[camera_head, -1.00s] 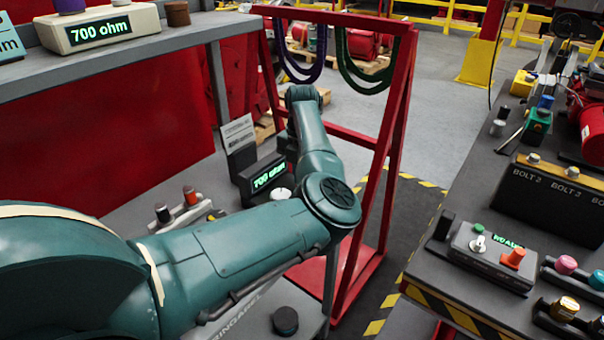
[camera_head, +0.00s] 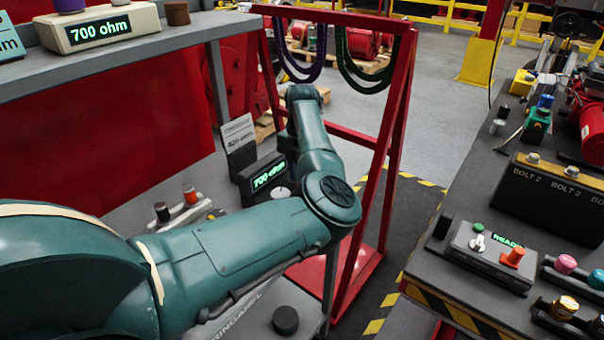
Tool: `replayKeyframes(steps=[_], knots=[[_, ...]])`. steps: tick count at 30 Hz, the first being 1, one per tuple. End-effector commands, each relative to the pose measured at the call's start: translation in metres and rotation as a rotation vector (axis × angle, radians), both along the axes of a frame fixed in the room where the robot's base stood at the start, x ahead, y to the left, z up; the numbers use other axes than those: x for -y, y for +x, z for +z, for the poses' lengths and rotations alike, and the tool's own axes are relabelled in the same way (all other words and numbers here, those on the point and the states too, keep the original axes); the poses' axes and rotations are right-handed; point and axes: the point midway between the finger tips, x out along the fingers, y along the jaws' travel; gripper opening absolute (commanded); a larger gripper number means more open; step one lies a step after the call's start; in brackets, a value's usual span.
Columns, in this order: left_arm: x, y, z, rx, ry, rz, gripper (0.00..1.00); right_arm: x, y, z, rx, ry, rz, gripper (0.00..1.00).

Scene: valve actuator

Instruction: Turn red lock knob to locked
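A small grey control box (camera_head: 490,255) sits on the right bench. It has a red-orange knob (camera_head: 512,256), a silver key-like switch (camera_head: 478,243), a green button (camera_head: 479,227) and a green display (camera_head: 507,240) that appears to read READY. Another red-topped knob (camera_head: 190,194) stands beside a dark one on the left bench, behind my arm. I cannot tell from this view which of these is the lock knob. My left arm crosses the left and middle of the view, well away from the control box. Its gripper is not visible, and my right gripper is out of view.
A red frame (camera_head: 385,180) with hanging purple and green loops stands between the benches. A black BOLT 2 box (camera_head: 560,195) sits behind the control box. Pink (camera_head: 565,264) and yellow (camera_head: 564,307) knobs are close to its right.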

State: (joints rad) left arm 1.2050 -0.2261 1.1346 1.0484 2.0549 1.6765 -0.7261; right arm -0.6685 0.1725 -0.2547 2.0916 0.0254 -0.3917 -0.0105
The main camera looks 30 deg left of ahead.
Motion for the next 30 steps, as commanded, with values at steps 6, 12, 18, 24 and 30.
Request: replayKeyframes(steps=[6, 12, 18, 24, 30], knots=[[0.000, 0.000, 0.003, 0.001, 0.001, 0.001, 0.34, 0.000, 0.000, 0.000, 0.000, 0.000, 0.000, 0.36], [0.000, 0.001, 0.030, 0.005, 0.001, 0.002, 0.34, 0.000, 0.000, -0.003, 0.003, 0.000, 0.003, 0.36], [0.000, 0.001, 0.076, 0.006, 0.001, 0.000, 0.34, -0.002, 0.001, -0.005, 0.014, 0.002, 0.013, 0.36], [0.000, 0.001, 0.113, 0.003, 0.000, 0.000, 0.34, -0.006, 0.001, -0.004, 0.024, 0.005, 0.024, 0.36], [0.000, 0.000, 0.130, 0.000, 0.000, 0.001, 0.34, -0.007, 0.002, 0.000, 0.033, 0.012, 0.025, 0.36]])
